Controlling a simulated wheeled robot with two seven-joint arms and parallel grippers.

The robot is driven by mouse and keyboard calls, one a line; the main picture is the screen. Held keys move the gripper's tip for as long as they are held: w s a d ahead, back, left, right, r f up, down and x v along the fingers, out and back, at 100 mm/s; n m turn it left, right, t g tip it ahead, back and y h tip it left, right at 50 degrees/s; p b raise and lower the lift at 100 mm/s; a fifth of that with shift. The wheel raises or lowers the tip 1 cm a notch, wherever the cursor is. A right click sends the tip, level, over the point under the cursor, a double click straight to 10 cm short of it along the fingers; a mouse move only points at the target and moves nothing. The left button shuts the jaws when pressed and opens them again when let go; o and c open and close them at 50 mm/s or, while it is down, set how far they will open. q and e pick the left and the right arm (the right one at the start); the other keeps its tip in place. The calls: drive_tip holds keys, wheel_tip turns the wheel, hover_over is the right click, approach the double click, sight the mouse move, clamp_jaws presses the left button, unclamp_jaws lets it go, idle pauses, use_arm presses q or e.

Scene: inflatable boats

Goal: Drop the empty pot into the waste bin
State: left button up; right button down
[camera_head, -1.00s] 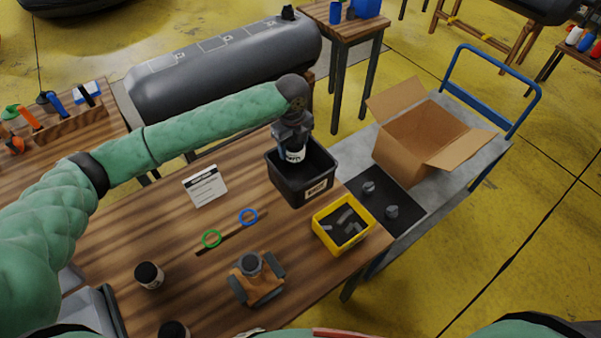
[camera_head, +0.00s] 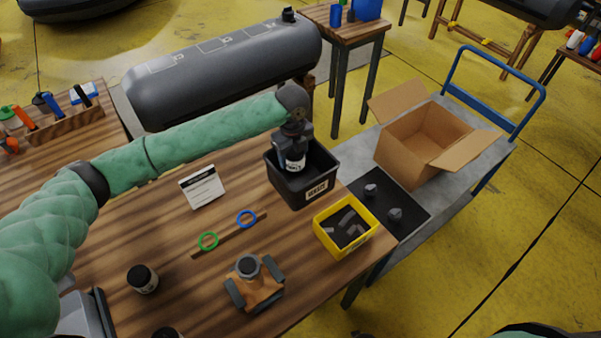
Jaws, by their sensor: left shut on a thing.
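The waste bin (camera_head: 289,190) is a black open box with a white label, standing at the far right corner of the wooden table. My left gripper (camera_head: 292,152) is over the bin's mouth, pointing down. It is shut on the pot (camera_head: 295,164), a small dark pot with a white label. The pot's lower part is inside the bin's opening; I cannot tell whether it touches the bin's floor. My right gripper is not in view.
A yellow box (camera_head: 362,243) of grey pieces stands close to the bin. A white card (camera_head: 201,187), blue and green rings, an orange-grey part (camera_head: 257,285) and a dark jar (camera_head: 143,279) are on the table. A trolley with an open carton (camera_head: 412,151) is at the right.

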use_arm(q)
drive_tip(key=o, duration=1.1)
drive_tip(key=shift+c, duration=0.2)
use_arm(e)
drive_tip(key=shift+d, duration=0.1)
use_arm(q)
drive_tip(key=shift+r, duration=0.15)
drive_tip(key=shift+r+b, duration=0.3)
drive_tip(key=shift+r, duration=0.05)
wheel_tip(320, 180, up, 6)
drive_tip(key=shift+f+b, duration=0.25)
drive_tip(key=shift+b, duration=0.75)
drive_tip(key=shift+r, duration=0.65)
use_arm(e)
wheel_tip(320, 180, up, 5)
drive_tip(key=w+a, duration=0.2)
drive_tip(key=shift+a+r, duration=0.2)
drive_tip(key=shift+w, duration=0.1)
